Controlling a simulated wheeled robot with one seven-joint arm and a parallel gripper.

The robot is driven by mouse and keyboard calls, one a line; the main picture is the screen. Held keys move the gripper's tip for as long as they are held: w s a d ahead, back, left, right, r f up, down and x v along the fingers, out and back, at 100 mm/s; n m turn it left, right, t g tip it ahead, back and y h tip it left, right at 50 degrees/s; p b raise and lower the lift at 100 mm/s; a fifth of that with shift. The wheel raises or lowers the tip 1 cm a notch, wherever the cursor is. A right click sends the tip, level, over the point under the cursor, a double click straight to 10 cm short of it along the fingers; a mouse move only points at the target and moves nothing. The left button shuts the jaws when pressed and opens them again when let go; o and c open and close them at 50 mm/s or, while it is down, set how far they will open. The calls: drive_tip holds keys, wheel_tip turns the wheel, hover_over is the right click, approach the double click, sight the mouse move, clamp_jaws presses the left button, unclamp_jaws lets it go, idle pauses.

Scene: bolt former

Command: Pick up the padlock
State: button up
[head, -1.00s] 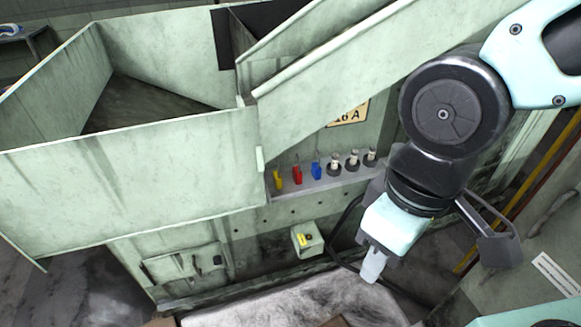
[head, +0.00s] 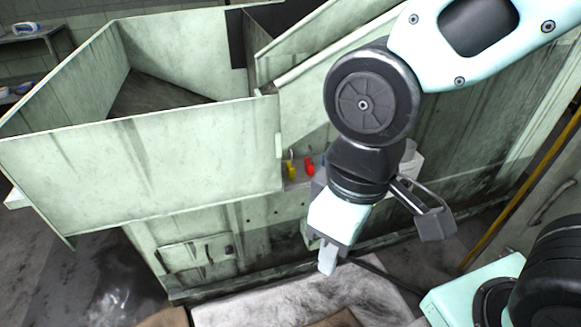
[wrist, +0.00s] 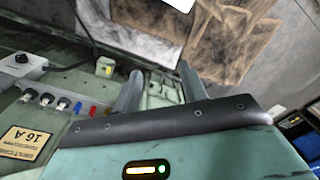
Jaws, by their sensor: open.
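A yellow padlock (head: 291,168) and a red padlock (head: 309,167) hang side by side above a narrow ledge on the green machine. In the wrist view a blue padlock (wrist: 79,107) and the red one (wrist: 92,111) show at left, beyond my gripper body; the yellow one cannot be made out there. The blue padlock is hidden behind my arm in the head view. My gripper (head: 328,262) points down, in front of and below the ledge, apart from the padlocks. In the wrist view its two fingers (wrist: 160,88) are spread with nothing between them.
Several knobs (wrist: 45,99) sit beside the padlocks, near a "16 A" plate (wrist: 22,143). A large green hopper (head: 140,165) juts out at left. Brown cartons (wrist: 235,40) lie below.

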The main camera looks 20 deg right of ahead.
idle(0.3)
drive_tip(key=shift+c, duration=1.2)
drive_tip(key=shift+w+a+f+b, duration=0.1)
drive_tip(key=shift+f+b, duration=0.25)
drive_tip(key=shift+c, duration=0.2)
drive_tip(key=w+a+f+m+t+y+b, duration=0.35)
drive_tip(key=w+f+t+b, duration=0.25)
drive_tip(key=w+f+b, duration=0.75)
drive_tip(key=w+d+f+m+t+h+b, duration=0.2)
drive_tip(key=w+d+t+b, duration=0.1)
drive_tip(key=w, duration=0.4)
drive_tip(key=w+d+f+m+t+h+b, duration=0.1)
drive_tip(key=w+d+m+t+h+b, duration=0.1)
drive_tip(key=w+d+t+b, duration=0.2)
drive_tip(key=w+d+b, duration=0.1)
drive_tip(key=w+d, duration=0.2)
drive_tip(key=shift+d+f, duration=0.3)
drive_tip(key=shift+f, duration=0.05)
